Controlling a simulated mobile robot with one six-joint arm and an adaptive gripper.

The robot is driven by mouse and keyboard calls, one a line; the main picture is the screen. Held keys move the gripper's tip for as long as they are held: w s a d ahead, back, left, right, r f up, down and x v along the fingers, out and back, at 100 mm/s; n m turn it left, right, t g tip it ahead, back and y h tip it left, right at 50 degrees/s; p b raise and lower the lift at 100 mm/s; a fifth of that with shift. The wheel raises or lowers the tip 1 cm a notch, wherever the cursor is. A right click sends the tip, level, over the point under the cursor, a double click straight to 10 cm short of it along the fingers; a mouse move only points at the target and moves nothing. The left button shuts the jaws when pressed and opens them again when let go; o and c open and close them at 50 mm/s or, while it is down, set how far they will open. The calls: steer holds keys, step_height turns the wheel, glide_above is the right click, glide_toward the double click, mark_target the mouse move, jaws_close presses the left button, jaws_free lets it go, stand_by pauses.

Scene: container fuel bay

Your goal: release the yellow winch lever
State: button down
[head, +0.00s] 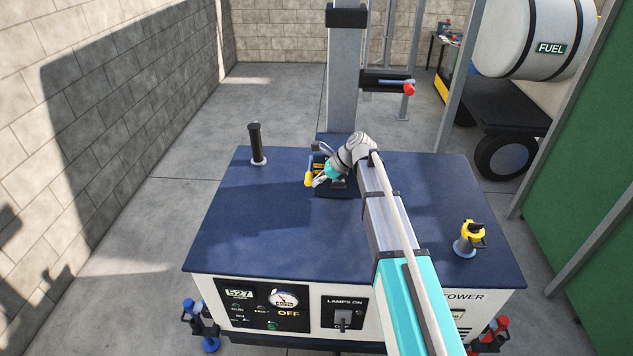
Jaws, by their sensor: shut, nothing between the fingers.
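The yellow winch lever (309,179) shows as a small yellow grip at the left side of the winch (320,160), near the foot of the grey mast on the dark blue top. My gripper (319,181) is at the winch, just right of the yellow grip and very close to it. Its fingers look shut, with nothing seen between them. I cannot tell whether the fingers touch the lever. My wrist and arm hide the right part of the winch.
The grey mast (343,80) rises behind the winch. A dark upright post (256,143) stands at the back left of the blue top (260,220), and a yellow-capped fitting (469,238) at the right. A red-ended bracket (390,84) sticks out behind.

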steer(key=shift+w+r+p, duration=0.15)
steer(key=shift+r+p, duration=0.55)
steer(key=shift+r, duration=0.2)
steer(key=shift+w+r+p, duration=0.1)
steer(key=shift+r+p, duration=0.6)
steer(key=shift+r, duration=0.15)
steer(key=shift+d+r, duration=0.1)
steer(key=shift+r, duration=0.1)
steer(key=w+d+r+p, duration=0.2)
steer(key=d+r+p, duration=0.4)
steer(key=shift+d+r+p, duration=0.15)
steer(key=shift+d+p, duration=0.2)
steer(key=shift+d, duration=0.05)
